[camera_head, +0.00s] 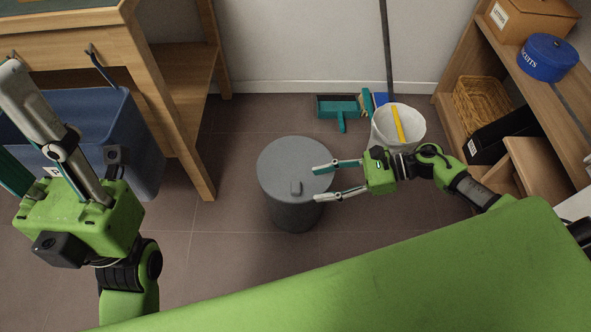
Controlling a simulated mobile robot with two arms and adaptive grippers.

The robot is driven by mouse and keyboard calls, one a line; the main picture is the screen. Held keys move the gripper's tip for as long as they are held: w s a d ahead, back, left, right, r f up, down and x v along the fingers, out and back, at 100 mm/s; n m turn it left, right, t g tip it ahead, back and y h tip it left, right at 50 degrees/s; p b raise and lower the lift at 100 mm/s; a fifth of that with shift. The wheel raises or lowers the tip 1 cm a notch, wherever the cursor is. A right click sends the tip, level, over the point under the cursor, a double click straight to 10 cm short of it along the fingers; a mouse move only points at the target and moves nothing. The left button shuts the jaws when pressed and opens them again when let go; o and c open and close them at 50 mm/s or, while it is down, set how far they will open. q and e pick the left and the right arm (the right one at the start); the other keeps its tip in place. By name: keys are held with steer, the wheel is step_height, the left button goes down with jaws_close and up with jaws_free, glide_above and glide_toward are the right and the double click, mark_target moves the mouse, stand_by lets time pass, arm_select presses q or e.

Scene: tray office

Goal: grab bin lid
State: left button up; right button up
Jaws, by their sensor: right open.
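A round grey bin (293,217) stands on the tiled floor in the middle of the view. Its flat grey lid (285,163) lies on top, with a small raised handle (296,188) near the front side. My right gripper (317,183) is open and empty. Its two fingers point left and overlap the lid's right part in the picture, close to the handle, which is not between them. I cannot tell whether they touch the lid. My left gripper (35,160) is raised at the left, away from the bin, and its fingers partly overlap; I cannot tell its opening.
A wooden desk (140,60) with a blue crate (130,140) under it is at the left. A white bucket (385,130), a teal dustpan (338,107) and a shelf (520,90) with boxes and a basket (478,105) stand at the back right. Floor left of the bin is clear.

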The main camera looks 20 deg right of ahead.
mark_target(300, 187)
steer(key=b+x, duration=0.1)
steer(key=x, duration=0.2)
steer(key=b+x, duration=0.1)
steer(key=x, duration=0.2)
steer(key=shift+w+a+f, duration=0.15)
steer(key=shift+w, duration=0.15)
steer(key=c, duration=1.3)
